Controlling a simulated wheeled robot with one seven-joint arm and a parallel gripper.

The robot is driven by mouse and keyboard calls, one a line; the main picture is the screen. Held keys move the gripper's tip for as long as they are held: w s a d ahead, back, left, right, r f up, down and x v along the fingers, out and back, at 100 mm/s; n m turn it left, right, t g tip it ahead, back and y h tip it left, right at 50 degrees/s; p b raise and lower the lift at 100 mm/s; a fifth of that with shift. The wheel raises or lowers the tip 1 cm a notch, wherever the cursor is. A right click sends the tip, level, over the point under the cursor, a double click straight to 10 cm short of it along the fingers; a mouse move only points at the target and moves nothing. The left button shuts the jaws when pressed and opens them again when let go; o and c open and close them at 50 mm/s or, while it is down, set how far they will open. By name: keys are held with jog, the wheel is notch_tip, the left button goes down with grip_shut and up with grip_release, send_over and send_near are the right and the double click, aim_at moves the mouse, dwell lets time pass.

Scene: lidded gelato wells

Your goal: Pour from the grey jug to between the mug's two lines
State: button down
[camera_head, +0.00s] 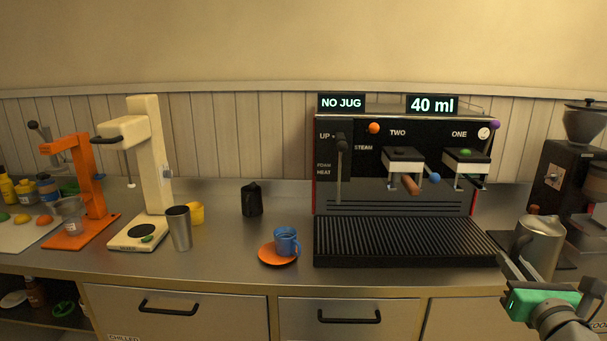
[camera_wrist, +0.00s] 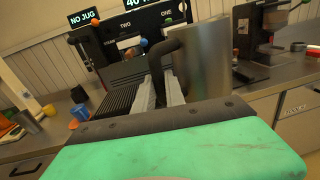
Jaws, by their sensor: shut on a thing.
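The grey jug (camera_head: 541,246) is upright at the right of the head view, in front of the grinder. My gripper (camera_head: 512,268) is shut on its dark handle (camera_wrist: 163,58); in the wrist view the jug's grey wall (camera_wrist: 203,65) rises beside my fingers (camera_wrist: 161,97). The jug's contents are hidden. A blue mug (camera_head: 286,243) stands on an orange saucer (camera_head: 268,256) at the counter's front middle, well left of the jug. The mug also shows small in the wrist view (camera_wrist: 79,112). Its two lines are too small to tell.
The espresso machine's black drip tray (camera_head: 405,240) lies between mug and jug. Its displays (camera_head: 432,105) read "NO JUG" and "40 ml". A metal cup (camera_head: 179,230), yellow cup (camera_head: 197,213) and black container (camera_head: 251,199) stand further left. A grinder (camera_head: 567,170) is at right.

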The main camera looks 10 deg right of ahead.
jog(key=f, duration=0.1)
jog(key=d+f+m+h, duration=0.1)
jog(key=f, duration=0.1)
jog(key=d+f+g+h, duration=0.1)
jog(key=shift+w+f+m, duration=0.3)
jog(key=shift+f, duration=0.1)
jog(key=w+a+f+n+t+y, duration=0.2)
jog(key=w+a+f+n+y, duration=0.15)
jog(key=w+a+f, duration=0.75)
jog(key=w+a+f+n+y, duration=0.1)
jog(key=a+n+y, duration=0.1)
jog(key=a, duration=0.6)
jog(key=w+a+f+n+y, duration=0.1)
jog(key=a+y, duration=0.4)
jog(key=a, duration=0.4)
jog(key=w+a+f+n+y, duration=0.1)
jog(key=a+f+n+y, duration=0.1)
jog(key=a, duration=0.7)
jog(key=shift+w+a+n+g+y, duration=0.2)
jog(key=shift+w+n+g+y, duration=0.2)
jog(key=shift+y, duration=0.25)
